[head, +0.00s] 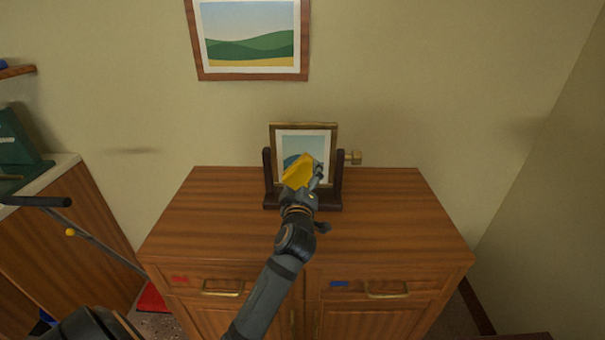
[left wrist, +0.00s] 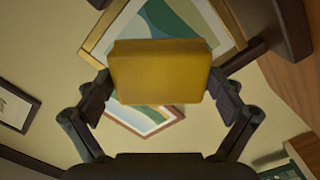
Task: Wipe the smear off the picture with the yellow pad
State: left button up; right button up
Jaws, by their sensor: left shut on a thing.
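The framed picture (head: 320,137) stands in a dark wooden stand (head: 268,190) on the cabinet top, with a gold-brown frame and a pale mat. My left gripper (head: 304,180) is shut on the yellow pad (head: 297,171) and holds it in front of the picture's lower part. In the left wrist view the pad (left wrist: 160,72) sits between both fingers and covers much of the picture (left wrist: 98,42). I cannot tell whether the pad touches the picture. No smear can be made out; the pad and gripper hide part of the surface. My right gripper is not in view.
The wooden cabinet (head: 215,215) has free room on top at both sides of the stand. A larger landscape picture (head: 250,75) hangs on the wall above. A counter (head: 60,165) stands at the left.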

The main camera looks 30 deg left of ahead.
pick_arm(q)
jog(key=shift+s, duration=0.2)
jog(key=shift+b+v, duration=0.4)
jog(key=shift+v, duration=0.7)
jog(key=shift+s+d, duration=0.25)
jog(key=shift+s, duration=0.1)
